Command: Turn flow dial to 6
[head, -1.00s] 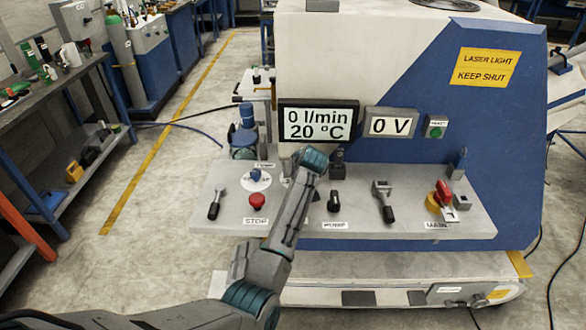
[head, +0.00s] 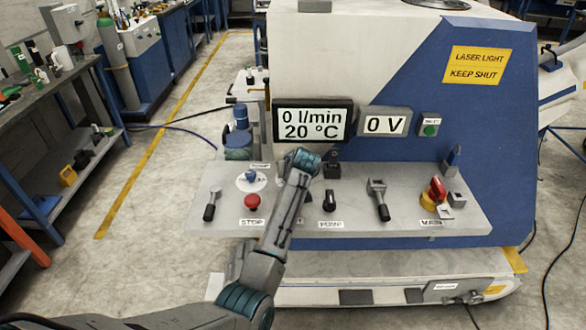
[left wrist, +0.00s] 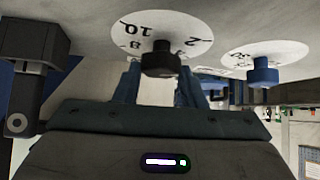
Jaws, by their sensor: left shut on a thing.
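In the left wrist view, a white dial plate (left wrist: 190,40) carries black numbers; 2, 8 and 10 show, partly upside down. Its black knob (left wrist: 160,58) sits between the two fingers of my left gripper (left wrist: 159,73), which is shut on it. I take this as the flow dial; its name label does not show. In the head view my left wrist hides this dial and the fingers. The display (head: 312,123) reads 0 l/min and 20 °C. My right gripper is in neither view.
A second dial with a blue knob (left wrist: 262,70) is close by; it also shows in the head view (head: 251,178). The panel (head: 360,218) also holds a red stop button (head: 252,201), black levers, a pump switch (head: 329,200) and a red-handled yellow switch (head: 434,195).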

